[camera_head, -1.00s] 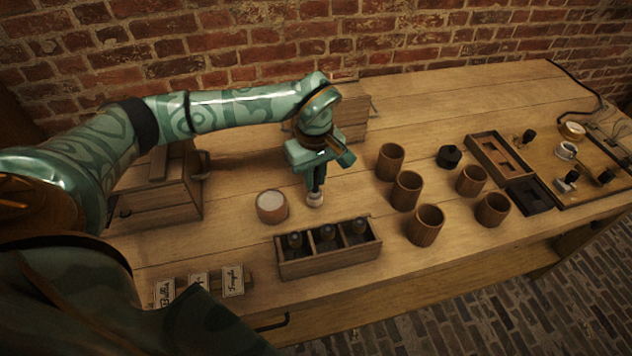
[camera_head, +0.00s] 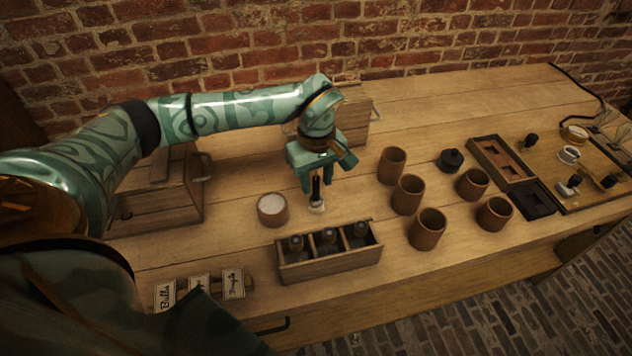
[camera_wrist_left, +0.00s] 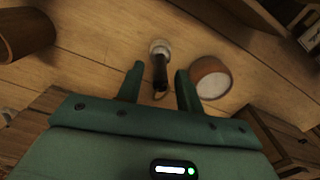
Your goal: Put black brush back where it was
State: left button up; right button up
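The black brush (camera_head: 316,188) stands upright on the table, black handle up and its pale head down, just right of a cup with white contents (camera_head: 272,207). My left gripper (camera_head: 318,180) is over the brush with its two fingers spread, one on each side of the handle. In the left wrist view the black handle (camera_wrist_left: 160,75) shows between the open fingertips, with a gap on both sides, and the cup (camera_wrist_left: 210,80) is beside it. My right gripper is not in view.
A wooden box with three compartments holding dark-topped items (camera_head: 328,262) stands in front. Several brown jars (camera_head: 407,194) stand to the right, with a black lidded pot (camera_head: 451,159). Label cards (camera_head: 233,284) are front left. A wooden chest (camera_head: 165,205) is at left.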

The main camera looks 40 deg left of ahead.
pick_arm(q)
notch_tip(320, 180, up, 10)
jog(key=shift+r+p, duration=0.1)
jog(key=shift+p, duration=1.15)
